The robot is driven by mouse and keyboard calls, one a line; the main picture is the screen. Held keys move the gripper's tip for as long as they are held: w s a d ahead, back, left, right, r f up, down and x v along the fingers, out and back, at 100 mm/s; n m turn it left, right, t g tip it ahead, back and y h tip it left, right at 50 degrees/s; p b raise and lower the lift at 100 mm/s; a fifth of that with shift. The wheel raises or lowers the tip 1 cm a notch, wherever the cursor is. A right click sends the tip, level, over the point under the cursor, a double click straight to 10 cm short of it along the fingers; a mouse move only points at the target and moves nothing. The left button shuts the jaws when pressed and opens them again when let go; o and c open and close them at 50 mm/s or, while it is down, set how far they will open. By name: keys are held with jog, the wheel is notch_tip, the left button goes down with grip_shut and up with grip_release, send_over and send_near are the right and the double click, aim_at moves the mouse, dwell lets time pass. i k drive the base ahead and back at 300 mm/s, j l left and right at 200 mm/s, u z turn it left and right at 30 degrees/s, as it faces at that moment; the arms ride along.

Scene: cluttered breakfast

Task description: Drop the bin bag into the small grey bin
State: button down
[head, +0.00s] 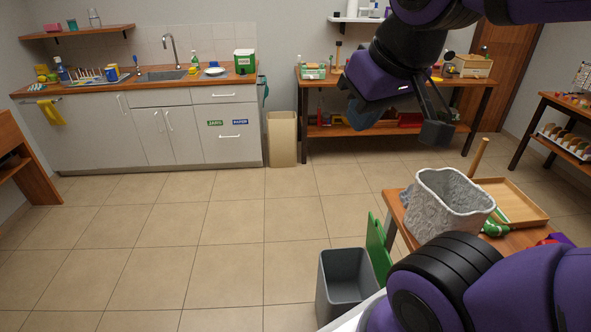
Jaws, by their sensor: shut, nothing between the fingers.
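The small grey bin (346,281) stands open on the floor at the bottom centre, and the part of its inside that shows looks empty. Another small grey-blue thing (405,196) is mostly hidden on the near table. I cannot tell for sure which one is the bin bag.
A whitish crumpled-textured container (452,206) stands on the near table beside a wooden tray (515,198). A green panel (378,250) stands beside the grey bin. A tan bin (282,139) stands by the counter. The tiled floor (180,240) at left is clear.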

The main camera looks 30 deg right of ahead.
aim_at(444, 199)
jog(key=j+z, duration=0.2)
jog(key=z, duration=0.2)
jog(key=l+z, duration=0.2)
jog(key=z, duration=1)
